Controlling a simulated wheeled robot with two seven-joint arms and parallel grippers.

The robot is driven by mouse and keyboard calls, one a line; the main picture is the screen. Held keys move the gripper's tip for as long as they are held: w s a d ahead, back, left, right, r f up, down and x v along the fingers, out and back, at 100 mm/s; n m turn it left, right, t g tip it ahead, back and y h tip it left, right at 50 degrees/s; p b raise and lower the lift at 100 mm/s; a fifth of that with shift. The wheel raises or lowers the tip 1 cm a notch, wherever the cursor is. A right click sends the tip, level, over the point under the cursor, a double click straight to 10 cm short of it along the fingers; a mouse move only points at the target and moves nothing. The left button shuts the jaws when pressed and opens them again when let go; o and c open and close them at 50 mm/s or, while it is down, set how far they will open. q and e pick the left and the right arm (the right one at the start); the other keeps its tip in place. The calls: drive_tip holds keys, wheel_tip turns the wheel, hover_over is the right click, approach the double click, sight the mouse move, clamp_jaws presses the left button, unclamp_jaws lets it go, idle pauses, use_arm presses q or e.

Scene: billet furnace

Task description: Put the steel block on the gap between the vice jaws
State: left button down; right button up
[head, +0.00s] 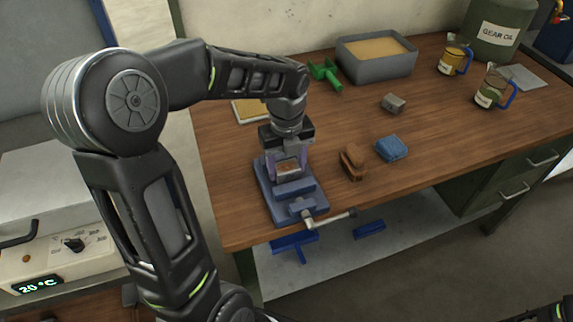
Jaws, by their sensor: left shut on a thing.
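The blue vice (309,205) stands at the front left of the wooden bench, its handle sticking out over the front edge. My left gripper (288,168) points down over the vice jaws. It is shut on a small shiny block, which looks like the steel block (288,169) with brown tones on its face. The block is at the jaws; I cannot tell whether it touches them. The fingers and the gripper body hide part of the block and the gap. My right gripper is not in view.
A brown brush-like object (352,163), a folded blue cloth (391,148) and a small grey block (393,103) lie right of the vice. Behind are a green scoop (325,74) and a grey sand tray (378,69). Jugs (491,93) stand at right. The bench's middle right is clear.

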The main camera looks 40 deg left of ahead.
sight(286, 166)
use_arm(q)
drive_tip(key=c, duration=0.5)
unclamp_jaws()
drive_tip(key=shift+f, duration=0.1)
wheel_tip(286, 166, up, 12)
drive_tip(key=shift+r, duration=0.15)
idle(0.5)
